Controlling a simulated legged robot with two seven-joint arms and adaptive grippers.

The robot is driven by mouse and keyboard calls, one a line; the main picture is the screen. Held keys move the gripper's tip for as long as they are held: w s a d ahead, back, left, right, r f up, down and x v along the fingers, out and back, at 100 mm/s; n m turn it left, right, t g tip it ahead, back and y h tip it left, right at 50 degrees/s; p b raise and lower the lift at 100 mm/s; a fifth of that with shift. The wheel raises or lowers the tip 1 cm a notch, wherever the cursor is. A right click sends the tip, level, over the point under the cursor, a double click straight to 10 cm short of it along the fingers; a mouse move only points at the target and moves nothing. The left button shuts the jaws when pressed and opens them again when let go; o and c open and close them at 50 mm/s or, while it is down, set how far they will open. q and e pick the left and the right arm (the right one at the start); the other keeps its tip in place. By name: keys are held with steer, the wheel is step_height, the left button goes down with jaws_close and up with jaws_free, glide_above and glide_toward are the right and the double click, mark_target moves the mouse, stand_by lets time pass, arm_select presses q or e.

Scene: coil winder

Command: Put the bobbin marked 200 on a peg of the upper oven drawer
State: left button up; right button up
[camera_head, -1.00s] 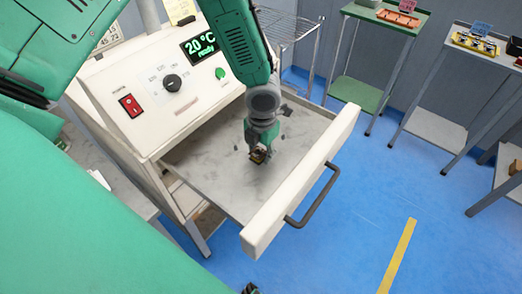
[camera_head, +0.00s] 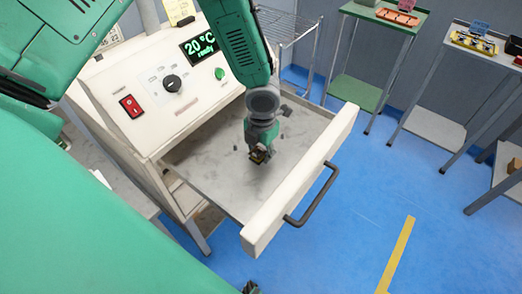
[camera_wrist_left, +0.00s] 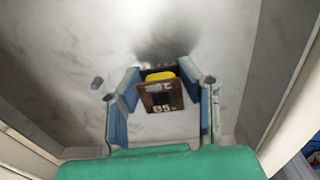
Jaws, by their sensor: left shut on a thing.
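My left gripper (camera_head: 259,152) hangs low over the open oven drawer (camera_head: 205,165), well inside its walls. It is shut on a small brown bobbin (camera_wrist_left: 160,96) with a yellow winding, held between the blue finger pads in the left wrist view. Its flange carries pale marks that I cannot read surely. The drawer's grey floor lies close beneath it; I cannot tell whether the bobbin touches a peg. One short dark peg (camera_wrist_left: 97,83) stands free to the left in the wrist view.
The drawer's white front (camera_head: 300,185) with a dark handle (camera_head: 313,197) bounds the right side. The oven panel (camera_head: 165,85) reads 20 °C ready. A green stand (camera_head: 385,35) and a grey stand (camera_head: 440,90) hold trays at the right.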

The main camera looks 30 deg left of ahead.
arm_select(q)
steer(key=shift+f, duration=0.15)
steer(key=shift+f+b, duration=0.45)
steer(key=shift+f, duration=0.4)
steer(key=o, duration=1.1)
steer(key=shift+o, duration=0.2)
steer(key=shift+r, duration=0.1)
step_height(320, 180, up, 12)
steer(key=shift+d+f, duration=0.15)
steer(key=shift+f, duration=0.05)
